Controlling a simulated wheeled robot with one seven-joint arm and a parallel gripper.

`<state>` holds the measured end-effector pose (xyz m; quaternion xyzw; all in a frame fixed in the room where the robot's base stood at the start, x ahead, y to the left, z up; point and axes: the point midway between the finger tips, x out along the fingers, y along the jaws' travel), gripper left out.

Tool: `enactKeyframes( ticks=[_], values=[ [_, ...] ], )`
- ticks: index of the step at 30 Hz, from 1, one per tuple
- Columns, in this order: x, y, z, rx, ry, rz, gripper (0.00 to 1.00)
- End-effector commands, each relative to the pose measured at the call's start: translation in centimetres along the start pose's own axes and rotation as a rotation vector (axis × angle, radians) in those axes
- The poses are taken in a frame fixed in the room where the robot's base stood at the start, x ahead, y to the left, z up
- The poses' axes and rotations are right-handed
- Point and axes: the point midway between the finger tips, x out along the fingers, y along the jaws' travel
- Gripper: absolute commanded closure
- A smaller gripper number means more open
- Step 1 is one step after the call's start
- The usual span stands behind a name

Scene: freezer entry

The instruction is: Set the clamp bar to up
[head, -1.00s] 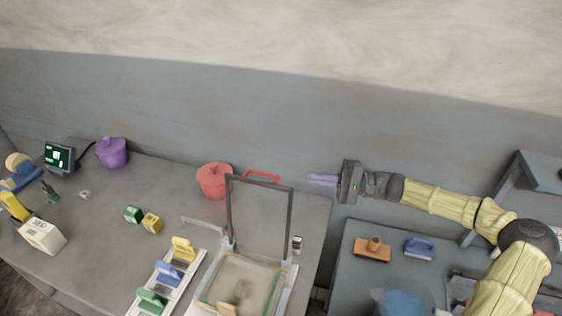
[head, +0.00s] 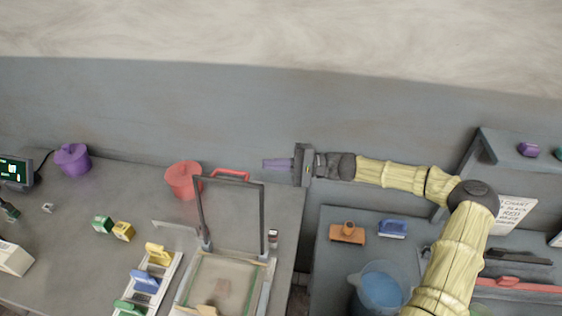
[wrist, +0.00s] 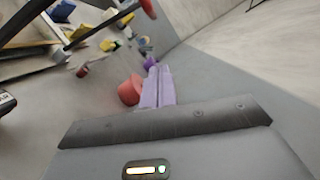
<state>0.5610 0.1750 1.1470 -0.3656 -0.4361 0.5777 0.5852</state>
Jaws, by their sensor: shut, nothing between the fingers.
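The clamp bar is a dark hinged frame (head: 261,215) with a red handle (head: 230,175) at its top. It stands raised over a shallow tray-like bed (head: 225,285) on the left bench. In the wrist view the dark bar (wrist: 95,30) crosses the upper left, with part of the red handle (wrist: 148,8) at the top edge. My gripper (head: 265,164) has lilac fingers, shut and empty, pointing left. In the head view it is just right of and slightly above the handle, apart from it. The fingers also show in the wrist view (wrist: 158,85).
A red pot (head: 183,182) stands behind the frame, and a purple pot (head: 72,160) is farther left. Coloured-handled blocks (head: 145,280) stand in a rack left of the bed. The right bench holds an orange tool (head: 347,234), a blue one (head: 393,228) and a blue bucket (head: 381,288).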

Motion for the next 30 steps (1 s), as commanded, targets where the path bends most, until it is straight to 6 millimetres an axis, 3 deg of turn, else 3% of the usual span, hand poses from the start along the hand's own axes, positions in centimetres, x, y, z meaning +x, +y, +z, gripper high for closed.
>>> enactKeyframes(
  ticks=[10, 18, 30],
  values=[
    [6.2, -0.4, 0.3, 0.003, -0.002, -0.001, 1.00],
    [6.6, -0.3, 3.6, 0.001, 0.001, -0.001, 1.00],
    [6.7, 0.0, 3.9, -0.003, 0.001, 0.000, 1.00]
  ],
)
